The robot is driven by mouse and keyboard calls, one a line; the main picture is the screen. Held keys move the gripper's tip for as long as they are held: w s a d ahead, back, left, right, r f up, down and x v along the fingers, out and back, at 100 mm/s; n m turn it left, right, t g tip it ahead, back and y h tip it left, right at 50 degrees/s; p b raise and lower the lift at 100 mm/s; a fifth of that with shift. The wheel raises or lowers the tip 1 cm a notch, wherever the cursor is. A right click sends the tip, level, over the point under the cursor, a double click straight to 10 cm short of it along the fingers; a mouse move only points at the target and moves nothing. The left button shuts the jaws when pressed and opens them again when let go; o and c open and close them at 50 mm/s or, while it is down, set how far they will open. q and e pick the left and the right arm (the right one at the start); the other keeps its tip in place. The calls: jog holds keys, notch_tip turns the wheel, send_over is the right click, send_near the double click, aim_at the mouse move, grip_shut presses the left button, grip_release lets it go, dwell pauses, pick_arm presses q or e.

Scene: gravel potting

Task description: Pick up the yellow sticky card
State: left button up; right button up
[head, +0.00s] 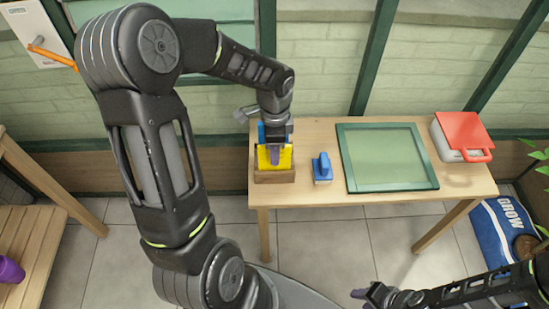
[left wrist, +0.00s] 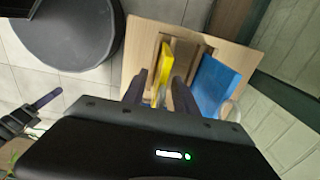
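The yellow sticky card (head: 285,158) stands upright in a wooden holder (head: 273,177) at the table's left end. In the left wrist view the card (left wrist: 165,58) shows as a narrow yellow strip in the wooden holder (left wrist: 179,42). My left gripper (head: 275,155) is over the holder, pointing down, with a finger in front of the card. In the left wrist view its fingers (left wrist: 159,88) are apart, with the card's edge between them; contact is not clear. My right gripper (head: 366,294) is low at the front, away from the table; its finger gap is not clear.
A blue piece (head: 261,133) stands just behind the card. A blue-handled tool (head: 322,168) lies right of the holder. Further right are a green-framed pane (head: 345,165) and a red-lidded box (head: 463,133). A GROW bag (head: 497,246) stands on the floor.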

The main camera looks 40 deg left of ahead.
pick_arm(q)
jog(key=shift+f, duration=0.9)
grip_shut()
